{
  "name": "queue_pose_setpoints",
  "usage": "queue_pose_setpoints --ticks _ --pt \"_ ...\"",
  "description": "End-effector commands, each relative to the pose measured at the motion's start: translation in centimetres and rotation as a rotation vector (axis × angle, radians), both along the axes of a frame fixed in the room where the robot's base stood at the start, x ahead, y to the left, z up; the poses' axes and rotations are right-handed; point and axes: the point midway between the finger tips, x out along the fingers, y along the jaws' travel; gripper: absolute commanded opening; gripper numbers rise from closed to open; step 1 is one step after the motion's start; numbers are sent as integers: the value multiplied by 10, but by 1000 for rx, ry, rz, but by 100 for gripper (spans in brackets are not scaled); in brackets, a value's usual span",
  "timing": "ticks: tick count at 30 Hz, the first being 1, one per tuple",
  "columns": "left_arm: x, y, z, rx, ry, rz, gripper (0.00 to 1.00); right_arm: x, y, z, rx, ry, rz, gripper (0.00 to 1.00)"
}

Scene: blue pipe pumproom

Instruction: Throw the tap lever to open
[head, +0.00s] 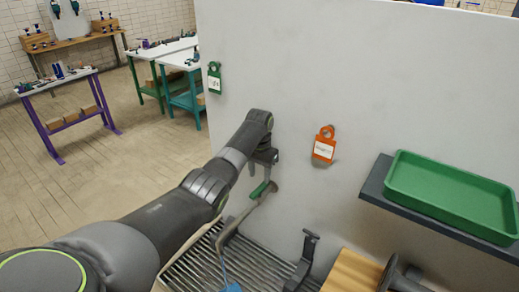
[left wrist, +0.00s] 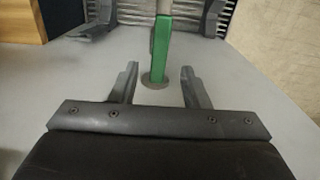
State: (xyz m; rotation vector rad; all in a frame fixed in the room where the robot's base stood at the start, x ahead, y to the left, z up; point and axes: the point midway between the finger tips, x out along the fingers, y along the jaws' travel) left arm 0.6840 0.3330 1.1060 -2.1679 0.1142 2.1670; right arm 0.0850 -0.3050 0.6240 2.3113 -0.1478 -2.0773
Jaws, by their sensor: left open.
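The tap is a grey spout (head: 240,222) that comes out of the pale wall panel and bends down over a slatted grate. Its green lever (head: 259,189) sits on top near the wall. In the left wrist view the green lever (left wrist: 160,48) shows with a round grey wall flange (left wrist: 157,85) at its end. My left gripper (head: 264,170) is open just above the lever, close to the panel. In the left wrist view its two fingers (left wrist: 159,85) stand on either side of the lever's end, with gaps on both sides. My right gripper is not in view.
A green tag (head: 214,78) and an orange tag (head: 324,146) hang on the panel. A green tray (head: 450,191) rests on a dark shelf at the right. A slatted grate (head: 262,266) and a dark bracket (head: 303,259) lie below. Workbenches stand at the far left, with open floor before them.

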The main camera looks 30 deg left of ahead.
Motion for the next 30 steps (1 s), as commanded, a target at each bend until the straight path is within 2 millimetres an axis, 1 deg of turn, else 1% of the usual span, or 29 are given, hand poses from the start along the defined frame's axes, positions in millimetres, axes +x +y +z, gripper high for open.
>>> queue_pose_setpoints --ticks 1,6,9,13,16,19,30 --pt "1 0 10 1 -6 0 42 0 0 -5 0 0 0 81" --pt "1 0 49 1 -7 -1 42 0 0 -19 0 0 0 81" --pt "1 0 69 1 -6 0 42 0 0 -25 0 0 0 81" --pt "1 0 88 1 -5 1 42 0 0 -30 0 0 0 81" --pt "0 0 96 1 -3 1 42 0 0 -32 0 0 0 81" --pt "0 0 100 0 -2 0 42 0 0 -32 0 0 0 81" --pt "0 0 101 0 -1 0 42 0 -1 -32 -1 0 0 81"
